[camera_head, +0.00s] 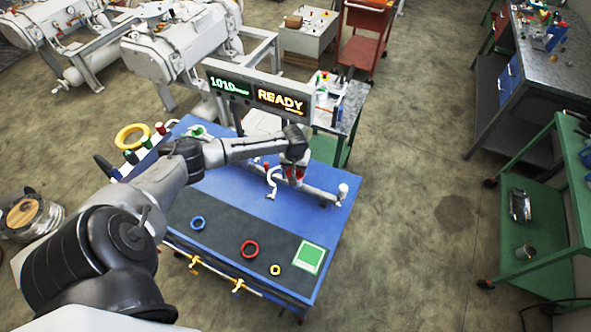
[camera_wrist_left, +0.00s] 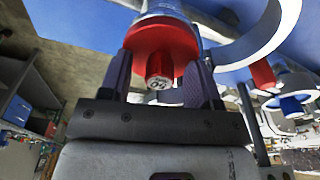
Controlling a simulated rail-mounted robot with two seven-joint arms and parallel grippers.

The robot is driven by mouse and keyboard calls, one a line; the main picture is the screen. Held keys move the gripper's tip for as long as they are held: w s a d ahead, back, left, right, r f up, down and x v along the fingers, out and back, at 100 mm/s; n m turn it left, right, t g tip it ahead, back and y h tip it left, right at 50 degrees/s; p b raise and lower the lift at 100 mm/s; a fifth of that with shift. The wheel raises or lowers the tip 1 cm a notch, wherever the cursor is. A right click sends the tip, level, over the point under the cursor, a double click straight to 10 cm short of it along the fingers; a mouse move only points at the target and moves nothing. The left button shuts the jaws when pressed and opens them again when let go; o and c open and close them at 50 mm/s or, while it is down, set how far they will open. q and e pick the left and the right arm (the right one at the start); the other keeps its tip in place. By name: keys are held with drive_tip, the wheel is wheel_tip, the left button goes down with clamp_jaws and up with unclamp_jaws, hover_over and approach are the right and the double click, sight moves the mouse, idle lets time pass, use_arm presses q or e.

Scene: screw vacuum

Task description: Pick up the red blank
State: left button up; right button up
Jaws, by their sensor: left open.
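In the left wrist view the red blank (camera_wrist_left: 160,36) is a red disc with a short stub that has a pale, printed end. It shows between and just beyond the fingers of my left gripper (camera_wrist_left: 160,82), which is open with a finger on either side of the stub. I cannot tell whether either finger touches it. In the head view my left gripper (camera_head: 296,160) is over the metal pipe assembly (camera_head: 320,191) on the blue table (camera_head: 215,180). Some red shows just under it there, and the gripper hides most of that spot. My right gripper is not in view.
A white curved clamp (camera_head: 271,181) is close left of the gripper. A display panel (camera_head: 257,93) stands behind.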

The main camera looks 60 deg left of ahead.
use_arm(q)
drive_tip(key=shift+c, duration=0.2)
drive_tip(key=c, duration=1)
drive_tip(key=shift+r, duration=0.1)
